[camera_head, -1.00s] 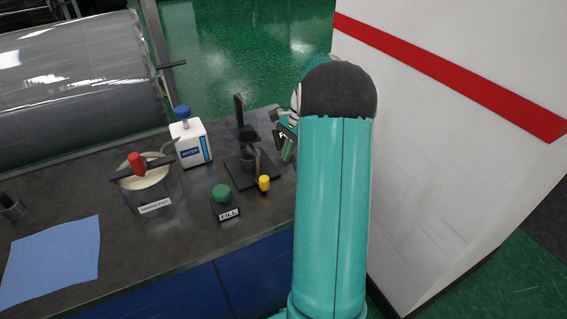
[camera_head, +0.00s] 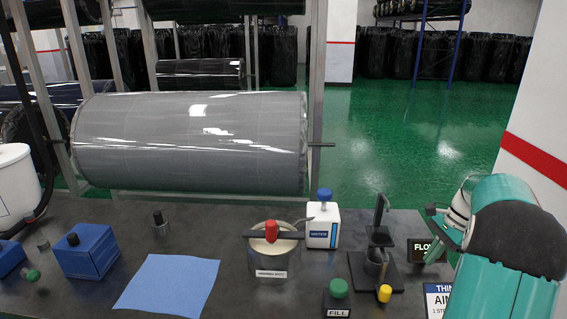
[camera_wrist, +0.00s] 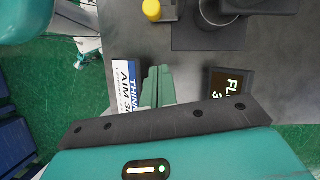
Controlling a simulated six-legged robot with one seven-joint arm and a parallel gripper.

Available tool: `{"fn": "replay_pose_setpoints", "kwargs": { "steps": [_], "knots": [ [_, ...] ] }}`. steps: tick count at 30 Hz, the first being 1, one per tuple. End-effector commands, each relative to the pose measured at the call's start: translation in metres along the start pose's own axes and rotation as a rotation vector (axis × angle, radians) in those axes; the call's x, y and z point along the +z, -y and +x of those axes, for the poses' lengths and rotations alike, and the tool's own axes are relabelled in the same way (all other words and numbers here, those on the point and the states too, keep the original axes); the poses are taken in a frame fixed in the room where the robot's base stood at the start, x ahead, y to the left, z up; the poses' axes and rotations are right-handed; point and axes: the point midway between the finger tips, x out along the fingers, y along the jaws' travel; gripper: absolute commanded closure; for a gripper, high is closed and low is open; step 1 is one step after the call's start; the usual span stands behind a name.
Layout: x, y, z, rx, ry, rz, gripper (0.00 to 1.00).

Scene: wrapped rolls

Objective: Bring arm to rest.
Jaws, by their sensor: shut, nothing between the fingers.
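My teal arm (camera_head: 500,285) with its dark rounded joint stands at the right edge in the head view, over the right end of the bench. My gripper (camera_head: 437,249) is partly hidden by the arm there, close to a small dark display (camera_head: 420,250). In the wrist view my gripper (camera_wrist: 158,82) points down over the grey bench top, its two teal fingers together with nothing between them. The fingers lie between a white and blue sign (camera_wrist: 126,84) and the dark display (camera_wrist: 232,83).
The bench (camera_head: 215,235) carries a lidded pot (camera_head: 270,262), a white water bottle (camera_head: 322,226), a dark stand (camera_head: 377,265), a green FILL button (camera_head: 338,289), a blue cloth (camera_head: 168,284) and a blue box (camera_head: 87,252). A large wrapped roll (camera_head: 190,143) lies behind. A white pillar (camera_head: 540,120) stands right.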

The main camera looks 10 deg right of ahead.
Motion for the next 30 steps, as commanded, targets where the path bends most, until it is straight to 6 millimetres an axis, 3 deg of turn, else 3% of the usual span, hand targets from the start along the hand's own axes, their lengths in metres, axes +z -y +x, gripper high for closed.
{"fn": "replay_pose_setpoints", "kwargs": {
  "steps": [5, 14, 21, 30],
  "knots": [
    [0.024, 0.003, -0.006, -0.002, -0.028, -0.065, 1.0],
    [0.138, -0.006, -0.022, -0.006, -0.168, -0.406, 1.0],
    [0.222, -0.035, -0.024, -0.016, -0.282, -0.707, 1.0],
    [0.303, -0.09, -0.013, -0.035, -0.419, -1.084, 1.0]
  ]
}}
